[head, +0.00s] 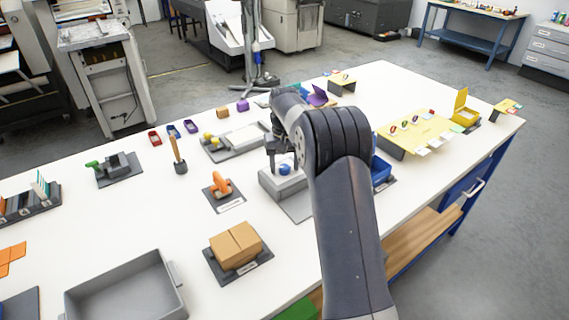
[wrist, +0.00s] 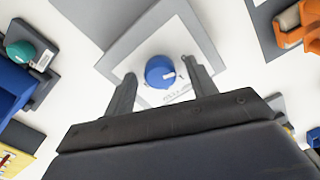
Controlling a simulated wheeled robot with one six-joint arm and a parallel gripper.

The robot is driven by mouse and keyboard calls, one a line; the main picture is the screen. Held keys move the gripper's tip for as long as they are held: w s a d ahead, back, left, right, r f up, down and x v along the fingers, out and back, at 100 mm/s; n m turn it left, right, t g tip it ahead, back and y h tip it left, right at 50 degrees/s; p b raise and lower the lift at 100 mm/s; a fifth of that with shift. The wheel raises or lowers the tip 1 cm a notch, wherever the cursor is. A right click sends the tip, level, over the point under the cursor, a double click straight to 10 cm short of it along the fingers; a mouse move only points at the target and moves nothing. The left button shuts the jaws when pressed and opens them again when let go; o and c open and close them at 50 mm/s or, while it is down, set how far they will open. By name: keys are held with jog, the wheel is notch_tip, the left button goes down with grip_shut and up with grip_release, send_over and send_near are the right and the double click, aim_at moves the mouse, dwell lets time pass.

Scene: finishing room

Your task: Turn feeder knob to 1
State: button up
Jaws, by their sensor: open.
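The feeder knob is a round blue knob (head: 285,169) on top of a grey box-shaped feeder (head: 268,185) on the white table. In the wrist view the blue knob (wrist: 160,71) has a white pointer mark toward its lower right, and small printing lies beside it on a pale plate, too small to read. My gripper (wrist: 162,83) is open, with one finger on each side of the knob and a gap on both sides. In the head view my gripper (head: 283,152) is above the feeder, partly hidden by my arm.
An orange tool (head: 221,184) on a dark plate stands left of the feeder. A cardboard box (head: 236,246) is nearer the front. A blue bin (head: 381,171) stands to the right. A teal knob (wrist: 20,51) shows at left in the wrist view.

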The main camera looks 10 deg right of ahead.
jog(key=shift+c, duration=0.3)
jog(key=c, duration=0.9)
jog(key=shift+m, duration=0.3)
jog(key=m+p, duration=0.2)
jog(key=m, duration=0.2)
jog(key=shift+r, duration=0.1)
jog(key=m+p, duration=0.1)
jog(key=m, duration=0.4)
jog(key=shift+w, duration=0.1)
jog(key=o, duration=1)
jog(key=shift+c, duration=0.2)
